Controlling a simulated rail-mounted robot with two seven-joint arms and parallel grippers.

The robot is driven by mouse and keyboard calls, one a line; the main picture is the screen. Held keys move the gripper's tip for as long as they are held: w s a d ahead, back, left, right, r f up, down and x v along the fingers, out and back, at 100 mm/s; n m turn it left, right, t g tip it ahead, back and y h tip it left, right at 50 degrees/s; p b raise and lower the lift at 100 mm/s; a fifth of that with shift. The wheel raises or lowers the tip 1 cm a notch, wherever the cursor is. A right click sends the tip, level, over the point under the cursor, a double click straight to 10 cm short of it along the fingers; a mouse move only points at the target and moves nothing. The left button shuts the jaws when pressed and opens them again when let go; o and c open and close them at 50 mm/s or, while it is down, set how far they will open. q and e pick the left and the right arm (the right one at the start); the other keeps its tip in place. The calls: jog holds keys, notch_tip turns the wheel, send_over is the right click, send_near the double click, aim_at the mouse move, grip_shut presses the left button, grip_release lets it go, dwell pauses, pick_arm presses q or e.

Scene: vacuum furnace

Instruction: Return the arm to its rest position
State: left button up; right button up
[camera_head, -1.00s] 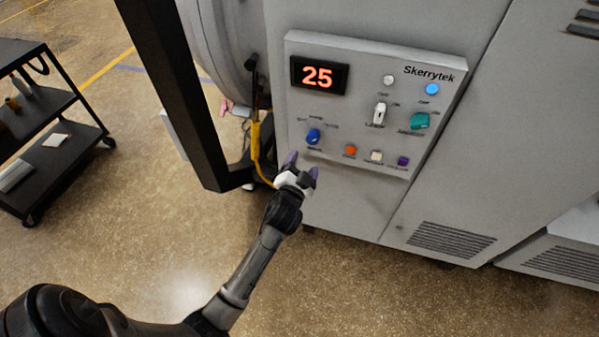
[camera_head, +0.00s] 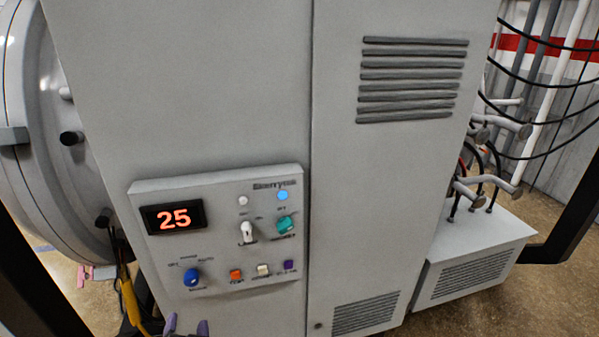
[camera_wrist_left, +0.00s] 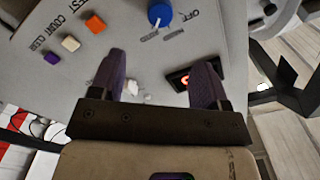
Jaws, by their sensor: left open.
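My left gripper (camera_head: 187,327) shows only as two purple fingertips at the bottom edge of the head view, below the panel's lower edge. The rest of that arm is out of the frame. In the left wrist view the gripper (camera_wrist_left: 160,82) is open, its two purple fingers spread with nothing held between them. The grey control panel (camera_head: 219,222) is in front of it, with a display (camera_head: 174,217) reading 25. The blue knob (camera_head: 192,277) also shows in the wrist view (camera_wrist_left: 160,14). My right gripper is in neither view.
An orange button (camera_head: 236,275), a white button (camera_head: 263,269) and a purple button (camera_head: 288,266) line the panel's bottom. A yellow cable (camera_head: 131,305) hangs left of the panel, below the round furnace door (camera_head: 75,120). Pipes and a vented box (camera_head: 470,262) stand at the right.

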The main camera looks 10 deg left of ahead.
pick_arm(q)
jog(key=s+d+f+g+h, duration=0.3)
jog(key=s+d+f+g, duration=0.1)
jog(key=s, duration=0.6)
jog(key=s+d+f+g+h, duration=0.2)
jog(key=s+d+f+g, duration=0.2)
jog(key=s, duration=0.6)
jog(key=s+d+f+g+h, duration=0.3)
jog(key=s+d+f+g, duration=0.15)
jog(key=s, duration=0.55)
notch_tip(320, 180, up, 23)
jog(key=p, duration=2.3)
jog(key=shift+a+n, duration=0.15)
jog(key=shift+n, duration=0.25)
jog(key=shift+s+r, duration=0.1)
